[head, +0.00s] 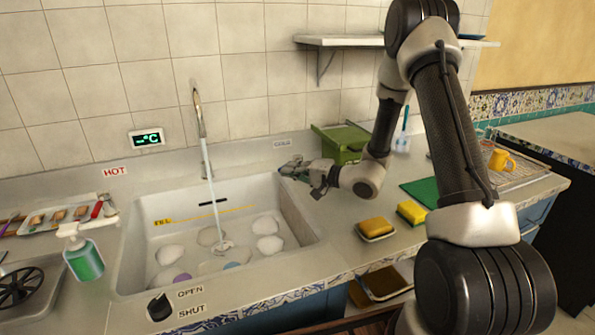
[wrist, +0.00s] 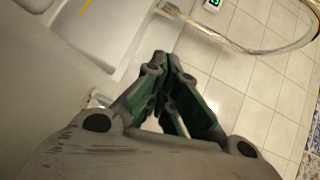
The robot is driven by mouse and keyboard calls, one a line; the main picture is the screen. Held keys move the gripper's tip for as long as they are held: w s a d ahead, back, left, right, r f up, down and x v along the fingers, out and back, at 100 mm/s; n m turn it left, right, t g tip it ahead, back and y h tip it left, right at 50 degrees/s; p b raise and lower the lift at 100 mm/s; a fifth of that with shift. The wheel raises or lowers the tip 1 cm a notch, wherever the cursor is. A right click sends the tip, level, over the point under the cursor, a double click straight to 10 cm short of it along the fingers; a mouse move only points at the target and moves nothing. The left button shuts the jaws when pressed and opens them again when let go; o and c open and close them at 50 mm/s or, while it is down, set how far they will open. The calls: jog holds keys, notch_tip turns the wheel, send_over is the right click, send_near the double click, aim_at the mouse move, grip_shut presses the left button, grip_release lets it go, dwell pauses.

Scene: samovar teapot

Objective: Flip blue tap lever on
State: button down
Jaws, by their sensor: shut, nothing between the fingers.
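The blue tap lever is not clearly visible in either view. A label reading COLD (head: 282,143) is on the ledge at the sink's back right corner. My gripper (head: 284,170) is shut and empty over the sink's right rim, just in front of that label. In the wrist view my gripper (wrist: 160,60) shows its fingertips together. A small pale piece (wrist: 97,98) shows beside the left finger; I cannot tell what it is. The faucet (head: 198,110) stands behind the sink with a stream of water falling from it. It also shows in the wrist view (wrist: 250,48).
A red lever (head: 98,209) is at the left by the HOT label (head: 115,171). A green bin (head: 342,140) stands behind my wrist. Two sponges (head: 376,228) (head: 411,212) lie right of the sink. A temperature display (head: 147,138) hangs on the wall.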

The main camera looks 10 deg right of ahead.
jog(key=shift+w+a, duration=0.15)
jog(key=shift+a, duration=0.15)
dwell(0.5)
